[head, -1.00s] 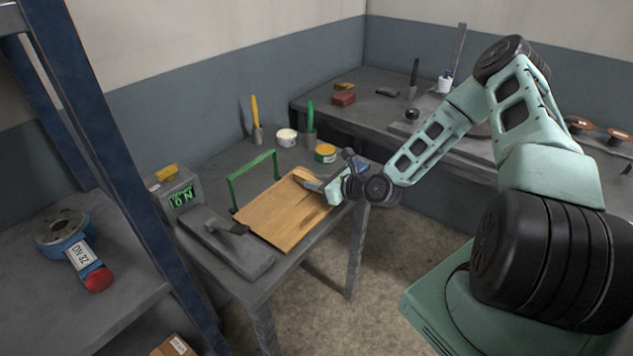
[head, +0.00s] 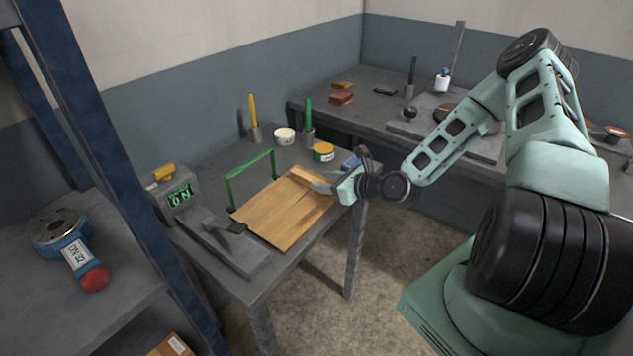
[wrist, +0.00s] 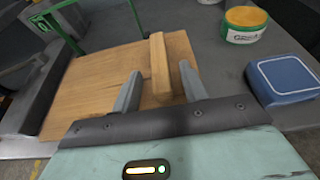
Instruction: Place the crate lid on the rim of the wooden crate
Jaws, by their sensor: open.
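The crate lid (head: 275,217), a flat light-brown wooden board with a raised batten (wrist: 160,62) near one end, lies on the grey workbench (head: 215,160). It also shows in the wrist view (wrist: 95,88). My gripper (head: 322,187) is at the lid's right end, low over the board. In the wrist view, the fingers of my gripper (wrist: 161,72) are apart, one on each side of the batten, with gaps showing. Whether they touch the board cannot be told. I cannot make out the wooden crate in either view.
A green frame (head: 252,175) stands at the lid's back-left edge. A yellow-topped tin (head: 323,153) and a blue box (wrist: 284,78) are close to my gripper. A grey device with a green display (head: 180,196) stands at left. A blue rack post (head: 130,170) rises in front.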

